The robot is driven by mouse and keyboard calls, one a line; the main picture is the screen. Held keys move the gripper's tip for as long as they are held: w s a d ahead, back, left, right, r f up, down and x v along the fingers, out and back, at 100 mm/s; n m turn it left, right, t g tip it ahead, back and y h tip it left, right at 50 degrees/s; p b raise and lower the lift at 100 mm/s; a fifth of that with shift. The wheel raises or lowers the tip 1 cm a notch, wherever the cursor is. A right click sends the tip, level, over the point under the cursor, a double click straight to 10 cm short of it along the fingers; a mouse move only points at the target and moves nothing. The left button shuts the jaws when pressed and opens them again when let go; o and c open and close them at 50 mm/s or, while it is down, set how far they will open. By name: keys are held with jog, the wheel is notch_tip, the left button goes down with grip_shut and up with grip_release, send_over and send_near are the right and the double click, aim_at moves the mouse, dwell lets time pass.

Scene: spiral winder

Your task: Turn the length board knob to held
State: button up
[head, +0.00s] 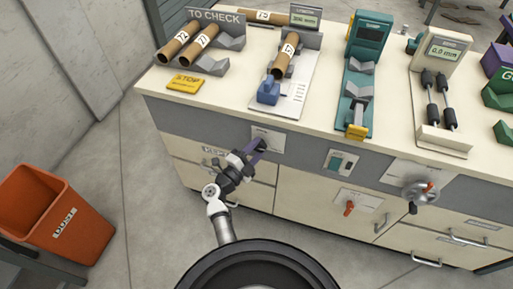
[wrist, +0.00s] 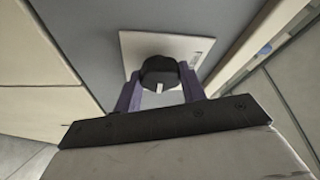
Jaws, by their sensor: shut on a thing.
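The length board knob (wrist: 160,72) is a black round knob with a white mark, on a pale plate (wrist: 133,44) on the grey front band of the bench. In the wrist view its white mark points toward my gripper's palm. My gripper (wrist: 160,90) has purple fingers, one on each side of the knob, and is shut on it. In the head view my gripper (head: 259,146) reaches the plate (head: 274,136) from the front, and the knob is mostly hidden there. The length board (head: 292,98) lies on the bench top above, with a tube (head: 285,57) and a blue block (head: 268,91) on it.
The bench top also holds a TO CHECK rack (head: 231,42) with tubes, a yellow STOP tag (head: 184,83), a teal gauge (head: 369,35) and a display stand (head: 441,48). A handwheel (head: 419,191) sticks out at the right. An orange bin (head: 55,215) stands at the left.

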jog(key=m, duration=0.2)
jog(key=m+g+p, duration=0.1)
jog(key=m, duration=0.1)
jog(key=shift+w+r+y+p, duration=0.1)
jog(key=shift+r+y+p, duration=0.2)
jog(key=shift+r+y, duration=0.1)
jog(key=shift+f+m+g+y+p, duration=0.1)
jog(key=shift+m+g+y+p, duration=0.3)
jog(key=shift+m, duration=0.6)
jog(key=o, duration=1)
jog(key=shift+f, duration=0.1)
jog(key=shift+c, duration=0.2)
jog(key=b+v, duration=0.3)
jog(key=v, duration=1)
jog(key=shift+s+a, duration=0.25)
jog(key=shift+a, duration=0.1)
